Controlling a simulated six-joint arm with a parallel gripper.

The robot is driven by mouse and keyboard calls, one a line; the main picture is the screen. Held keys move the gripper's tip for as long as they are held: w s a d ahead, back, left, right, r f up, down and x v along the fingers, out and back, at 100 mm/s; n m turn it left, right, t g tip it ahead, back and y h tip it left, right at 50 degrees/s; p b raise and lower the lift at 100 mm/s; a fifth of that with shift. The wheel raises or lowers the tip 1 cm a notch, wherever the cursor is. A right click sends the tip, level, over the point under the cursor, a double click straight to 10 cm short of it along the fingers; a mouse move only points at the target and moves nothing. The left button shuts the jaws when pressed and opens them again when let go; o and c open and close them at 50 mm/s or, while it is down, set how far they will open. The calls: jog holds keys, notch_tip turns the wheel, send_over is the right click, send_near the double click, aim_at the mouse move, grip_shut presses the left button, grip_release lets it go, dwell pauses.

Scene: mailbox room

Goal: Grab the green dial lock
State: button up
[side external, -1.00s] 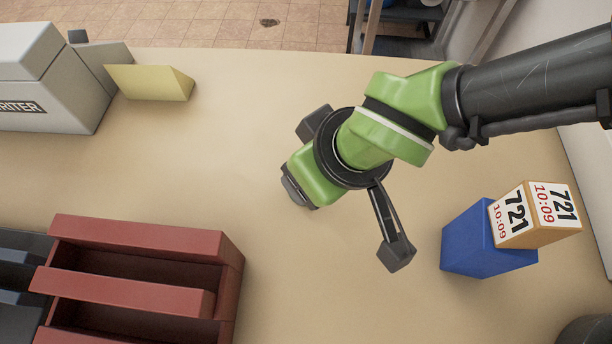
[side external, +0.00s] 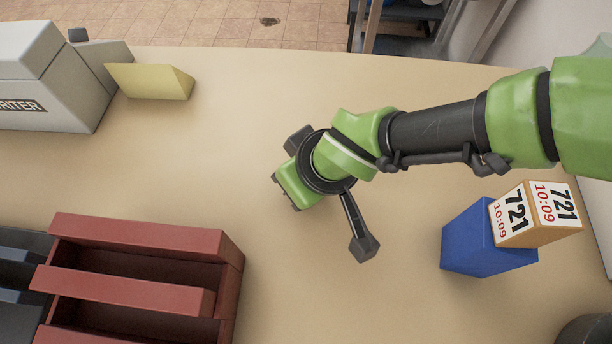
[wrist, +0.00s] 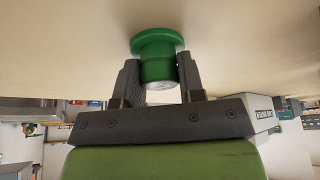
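The green dial lock (wrist: 157,50) shows at the top middle of the wrist view, with a wide green rim, a narrower green body and a greyish end face. It appears to be against the beige tabletop, which fills the top of that view. My gripper (wrist: 160,72) has its two dark fingers apart, one on each side of the lock's narrower body. The fingers are very close to it; whether they touch it I cannot tell. In the side view my gripper (side external: 284,192) is low over the middle of the table, and the lock is hidden behind it.
A red drawer unit (side external: 225,250) stands at the front left. A blue block (side external: 480,240) and an orange-sided 721 display block (side external: 535,215) stand at the right. A yellow wedge (side external: 150,82) and a grey machine (side external: 45,75) are at the back left. The table centre (side external: 210,160) is clear.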

jog(key=c, duration=0.4)
